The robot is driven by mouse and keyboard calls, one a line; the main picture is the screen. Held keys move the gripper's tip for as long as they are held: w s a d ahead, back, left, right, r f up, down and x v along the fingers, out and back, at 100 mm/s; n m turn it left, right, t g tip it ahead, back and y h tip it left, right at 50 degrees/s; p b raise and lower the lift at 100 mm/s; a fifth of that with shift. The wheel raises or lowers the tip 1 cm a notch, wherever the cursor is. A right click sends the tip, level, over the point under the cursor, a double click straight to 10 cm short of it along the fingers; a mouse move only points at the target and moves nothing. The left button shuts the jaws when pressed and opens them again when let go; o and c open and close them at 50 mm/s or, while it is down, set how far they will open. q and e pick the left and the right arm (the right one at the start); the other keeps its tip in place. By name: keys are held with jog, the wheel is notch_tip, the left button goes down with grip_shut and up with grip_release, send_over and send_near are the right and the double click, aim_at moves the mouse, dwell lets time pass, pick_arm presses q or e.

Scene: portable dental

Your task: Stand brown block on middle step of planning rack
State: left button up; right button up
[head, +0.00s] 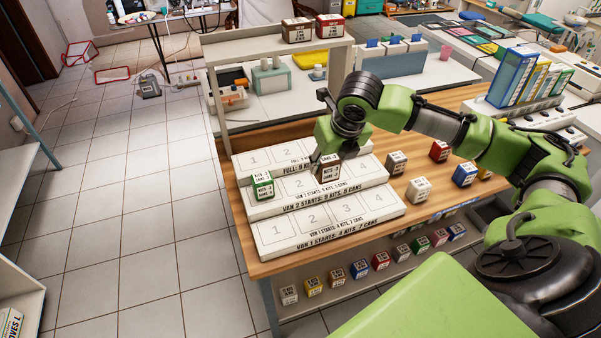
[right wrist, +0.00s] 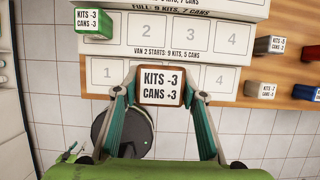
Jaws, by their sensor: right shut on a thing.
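The brown block (head: 328,170), labelled "KITS -3 CANS +3", is held between the fingertips of my right gripper (right wrist: 160,88). In the head view it appears over the middle step, right of slot 2; whether it touches the step is unclear. The white planning rack (head: 322,232) has three steps with numbered slots. A green block (head: 262,185) stands on slot 1 of the middle step and also shows in the right wrist view (right wrist: 94,23). In the right wrist view, the brown block covers part of the bottom step. My left gripper is not in view.
Right of the rack on the wooden table are a grey-brown block (head: 396,162), a white block (head: 418,190), a red block (head: 439,151) and a blue block (head: 464,174). Several blocks line a lower shelf. A raised shelf (head: 275,47) stands behind the rack.

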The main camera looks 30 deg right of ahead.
jog(key=w+f, duration=0.2)
jog(key=w, duration=0.1)
jog(key=w+f+p, duration=0.1)
jog(key=w+f, duration=0.2)
jog(key=w+a+f+p, duration=0.1)
jog(key=w+f, duration=0.1)
jog(key=w, duration=0.1)
jog(key=shift+w+f, duration=0.15)
jog(key=shift+w, duration=0.25)
jog(key=shift+w+a+f+p, duration=0.1)
jog(key=shift+w+f+p, duration=0.25)
jog(key=shift+w+f, duration=0.15)
notch_tip(320, 180, down, 3)
jog(key=shift+s+r, duration=0.15)
jog(key=shift+r, duration=0.05)
jog(key=shift+f, duration=0.25)
jog(key=shift+f, duration=0.15)
jog(key=o, duration=1.1)
jog(key=shift+o, duration=0.2)
